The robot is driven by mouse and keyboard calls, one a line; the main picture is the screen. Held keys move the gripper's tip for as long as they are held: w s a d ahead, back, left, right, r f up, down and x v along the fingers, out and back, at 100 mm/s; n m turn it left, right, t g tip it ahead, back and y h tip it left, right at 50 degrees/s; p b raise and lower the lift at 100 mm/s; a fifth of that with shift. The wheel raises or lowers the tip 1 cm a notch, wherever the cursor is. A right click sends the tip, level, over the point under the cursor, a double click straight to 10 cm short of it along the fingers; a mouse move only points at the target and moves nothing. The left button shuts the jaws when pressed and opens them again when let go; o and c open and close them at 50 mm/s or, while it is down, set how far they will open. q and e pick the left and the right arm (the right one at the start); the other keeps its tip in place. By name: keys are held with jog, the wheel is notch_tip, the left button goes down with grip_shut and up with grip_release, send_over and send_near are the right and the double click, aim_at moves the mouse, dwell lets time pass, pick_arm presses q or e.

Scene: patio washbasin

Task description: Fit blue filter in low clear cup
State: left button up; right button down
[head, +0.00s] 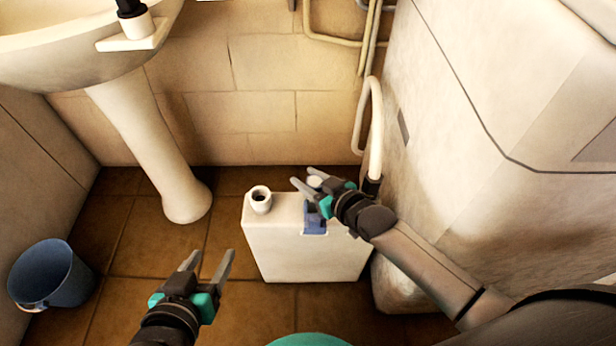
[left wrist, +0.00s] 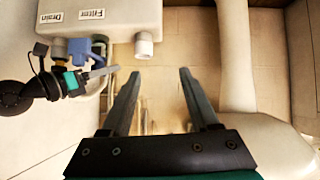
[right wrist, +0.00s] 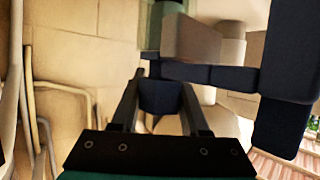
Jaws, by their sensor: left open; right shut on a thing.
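A white box (head: 300,255) stands on the floor; the left wrist view shows labels reading "Drain" and "Filter" on it (left wrist: 120,15). A blue part (head: 315,220) sits at its top edge, also in the left wrist view (left wrist: 81,50). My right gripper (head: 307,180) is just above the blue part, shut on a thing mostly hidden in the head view. The right wrist view shows a dark blue piece (right wrist: 160,97) between its fingers, probably the blue filter. I cannot make out a clear cup for certain. My left gripper (head: 209,258) is open and empty, left of the box.
A white round fitting with a dark opening (head: 260,201) stands on the box's left top. A blue bucket (head: 50,278) is at far left, a basin pedestal (head: 150,150) behind. A pale hose (head: 376,125) and a large pale unit (head: 480,120) bound the right.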

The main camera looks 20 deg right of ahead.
jog(key=c, duration=0.7)
grip_release()
